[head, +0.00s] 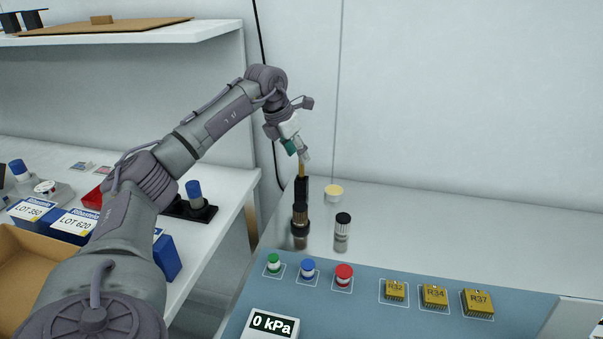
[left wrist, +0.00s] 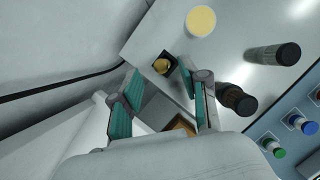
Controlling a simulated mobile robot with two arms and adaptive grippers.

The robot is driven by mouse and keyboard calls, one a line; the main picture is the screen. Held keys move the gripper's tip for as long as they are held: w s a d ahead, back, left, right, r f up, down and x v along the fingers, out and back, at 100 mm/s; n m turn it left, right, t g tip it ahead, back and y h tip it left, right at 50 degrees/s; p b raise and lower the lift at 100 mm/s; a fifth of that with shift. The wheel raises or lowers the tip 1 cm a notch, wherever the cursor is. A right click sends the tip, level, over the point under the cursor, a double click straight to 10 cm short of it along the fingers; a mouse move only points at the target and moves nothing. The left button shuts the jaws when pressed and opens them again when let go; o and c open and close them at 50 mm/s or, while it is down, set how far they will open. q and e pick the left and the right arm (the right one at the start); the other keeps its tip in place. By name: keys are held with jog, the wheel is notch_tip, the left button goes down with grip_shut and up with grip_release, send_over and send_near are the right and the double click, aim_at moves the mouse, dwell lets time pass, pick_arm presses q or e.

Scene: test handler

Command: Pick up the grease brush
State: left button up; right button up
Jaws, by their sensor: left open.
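The grease brush (head: 301,171) appears as a thin tan handle standing upright in a narrow black holder (head: 302,190) at the back left of the bench. In the left wrist view the brush (left wrist: 161,66) is a round tan end inside the square black holder (left wrist: 172,57). My left gripper (head: 303,155) is above the brush, tilted downward, and also shows in the left wrist view (left wrist: 165,92). Its teal-padded fingers are spread with nothing between them. The brush lies just beyond the fingertips in that view. The brush's lower part is hidden by the holder. My right gripper is not in view.
A brown bottle (head: 300,235) stands in front of the holder, with a black-capped vial (head: 342,232) to its right. A yellow-topped pot (head: 334,192) stands behind. The blue panel (head: 360,312) in front carries colored buttons and gold chips. The back right bench is clear.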

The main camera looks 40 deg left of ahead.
aim_at(301, 167)
pick_arm(q)
jog(key=shift+s+x, duration=0.15)
jog(key=shift+x, duration=1.2)
jog(key=shift+s+x, duration=0.1)
jog(key=shift+x, duration=1.25)
jog(key=shift+d, duration=0.15)
grip_shut()
